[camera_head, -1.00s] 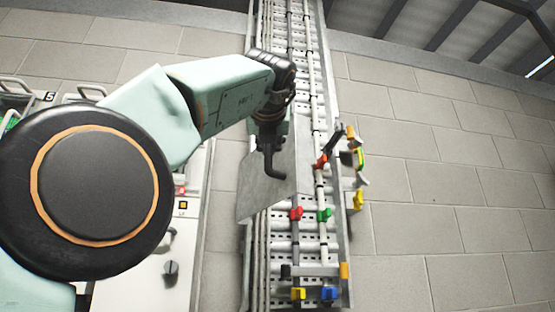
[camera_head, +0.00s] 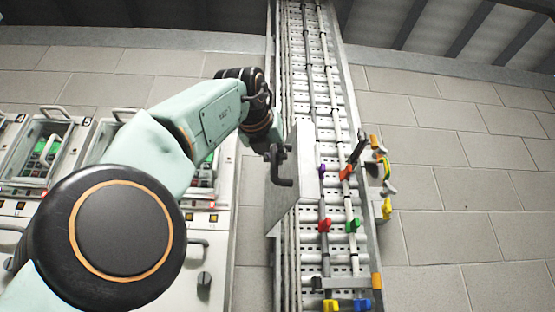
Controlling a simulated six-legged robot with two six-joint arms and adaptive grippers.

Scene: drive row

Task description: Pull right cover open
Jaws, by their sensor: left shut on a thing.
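The cover (camera_head: 306,165) is a flat light-grey metal plate with a black bar handle (camera_head: 285,182). It stands at an angle on the left side of the long vertical cable tray (camera_head: 318,90), partly over its left edge. Behind it the tray's pipes and slots are exposed to the right. My left gripper (camera_head: 276,152) is at the handle's upper end, shut on it. The fingers are dark and partly hidden by the wrist. My right gripper is not in view.
Red (camera_head: 324,225) and green (camera_head: 353,225) clips sit on the tray's pipes, with yellow and blue ones lower down. Several tools (camera_head: 381,165) hang on its right side. Cabinets (camera_head: 60,150) stand at the left. The block wall to the right is bare.

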